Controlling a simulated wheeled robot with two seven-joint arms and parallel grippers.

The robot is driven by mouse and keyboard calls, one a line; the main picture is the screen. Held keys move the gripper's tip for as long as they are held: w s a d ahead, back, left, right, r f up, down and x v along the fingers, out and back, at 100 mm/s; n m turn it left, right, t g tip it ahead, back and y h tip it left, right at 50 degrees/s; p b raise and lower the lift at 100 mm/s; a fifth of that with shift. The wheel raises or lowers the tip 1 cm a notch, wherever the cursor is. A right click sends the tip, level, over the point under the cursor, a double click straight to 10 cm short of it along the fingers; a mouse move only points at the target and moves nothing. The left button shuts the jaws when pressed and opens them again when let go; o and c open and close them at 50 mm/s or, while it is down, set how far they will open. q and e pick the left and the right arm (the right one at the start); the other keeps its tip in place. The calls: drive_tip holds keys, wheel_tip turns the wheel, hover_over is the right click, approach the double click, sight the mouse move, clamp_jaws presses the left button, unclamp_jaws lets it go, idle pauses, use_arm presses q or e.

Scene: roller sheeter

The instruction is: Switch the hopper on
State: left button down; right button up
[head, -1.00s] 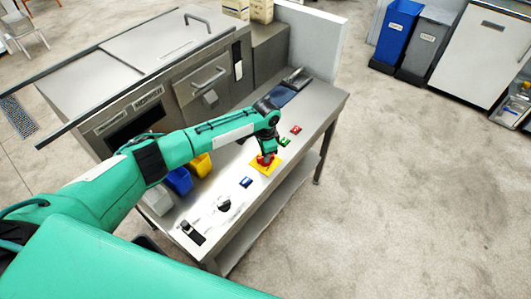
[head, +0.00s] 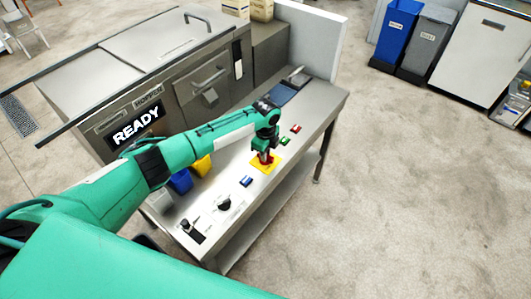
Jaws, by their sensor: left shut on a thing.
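The hopper is a steel machine at the left with a lit READY display (head: 136,128) on its front. Its control bench (head: 225,247) stands before it. A yellow plate (head: 266,169) with a red knob (head: 265,158) sits mid-bench. My left gripper (head: 265,155) points down over this plate and is shut on the red knob, which it mostly hides. A black rotary knob (head: 224,204) and a small black switch (head: 186,225) are near the bench's front end. My right gripper is not in view.
Blue (head: 246,181), green (head: 285,141) and red (head: 296,129) buttons lie along the bench top. Open floor lies to the right.

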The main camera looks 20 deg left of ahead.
use_arm(q)
drive_tip(key=shift+m, duration=0.6)
drive_tip(key=c, duration=1.4)
unclamp_jaws()
drive_tip(key=shift+r, duration=0.25)
wheel_tip(320, 180, up, 13)
drive_tip(key=shift+r+b, duration=0.2)
drive_tip(key=shift+b, duration=1.05)
